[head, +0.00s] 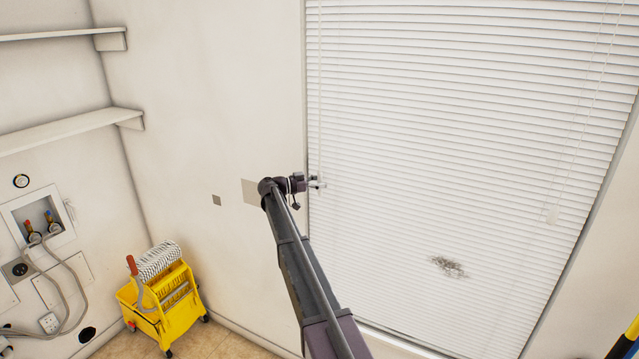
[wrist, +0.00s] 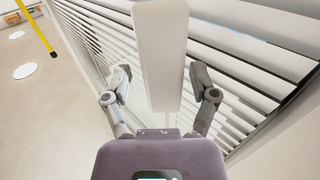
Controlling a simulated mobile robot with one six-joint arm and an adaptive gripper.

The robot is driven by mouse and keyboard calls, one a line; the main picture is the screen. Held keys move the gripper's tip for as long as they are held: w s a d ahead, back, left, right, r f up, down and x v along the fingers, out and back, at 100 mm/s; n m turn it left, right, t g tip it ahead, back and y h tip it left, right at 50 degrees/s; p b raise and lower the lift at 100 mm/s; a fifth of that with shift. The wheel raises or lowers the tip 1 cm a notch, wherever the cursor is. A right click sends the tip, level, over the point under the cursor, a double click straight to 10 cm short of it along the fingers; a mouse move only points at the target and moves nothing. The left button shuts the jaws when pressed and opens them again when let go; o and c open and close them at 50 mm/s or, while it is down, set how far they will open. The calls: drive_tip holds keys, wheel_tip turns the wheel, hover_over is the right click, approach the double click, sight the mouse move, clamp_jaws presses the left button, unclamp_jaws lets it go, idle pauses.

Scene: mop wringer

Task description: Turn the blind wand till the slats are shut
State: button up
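The white window blind (head: 450,120) fills the right half of the head view, with its slats lying close together. In the wrist view, the slats (wrist: 245,75) are tilted, with dark gaps between them. The thin white wand (head: 319,100) hangs along the blind's left edge. In the wrist view, the wand (wrist: 160,35) looks like a broad pale bar between my fingers. My gripper (head: 317,183) is at the wand's lower part, beside the blind's left edge. Its fingers (wrist: 160,75) are open on either side of the wand, with a visible gap on each side.
A yellow mop bucket (head: 165,300) stands on the floor at lower left. Shelves (head: 70,130) and a valve box (head: 40,220) are on the left wall. Cords (head: 580,120) hang at the blind's right. A grey smudge (head: 448,266) shows on the lower blind.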

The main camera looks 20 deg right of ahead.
drive_tip(key=shift+w+a, duration=0.1)
drive_tip(key=shift+a, duration=0.05)
drive_tip(key=w+a, duration=0.1)
drive_tip(key=a, duration=1)
drive_tip(key=shift+w+a, duration=0.25)
drive_tip(key=shift+a, duration=0.15)
idle(0.4)
drive_tip(key=s+a+f+n+t+y+b, duration=0.15)
drive_tip(key=s+f+n+y, duration=0.3)
drive_tip(key=s+f, duration=0.5)
drive_tip(key=s+a+f+n+y+b, duration=0.2)
drive_tip(key=s+f+n+y, duration=0.3)
drive_tip(key=s, duration=0.7)
drive_tip(key=s+a+f+n+y+b, duration=0.1)
drive_tip(key=s+a+f+n+y, duration=0.1)
drive_tip(key=s, duration=0.5)
drive_tip(key=s+a+f+n+y+b, duration=0.1)
drive_tip(key=s+a+f+n+y, duration=0.2)
drive_tip(key=s+a+f+n, duration=0.1)
drive_tip(key=s+a+f+n+t+y+b, duration=0.1)
drive_tip(key=s+a+f+n+y, duration=0.2)
drive_tip(key=s+a, duration=0.3)
drive_tip(key=s+f+n, duration=0.1)
drive_tip(key=s, duration=0.3)
drive_tip(key=shift+s+a+f, duration=0.15)
drive_tip(key=shift+s+f, duration=0.1)
drive_tip(key=shift+c, duration=0.2)
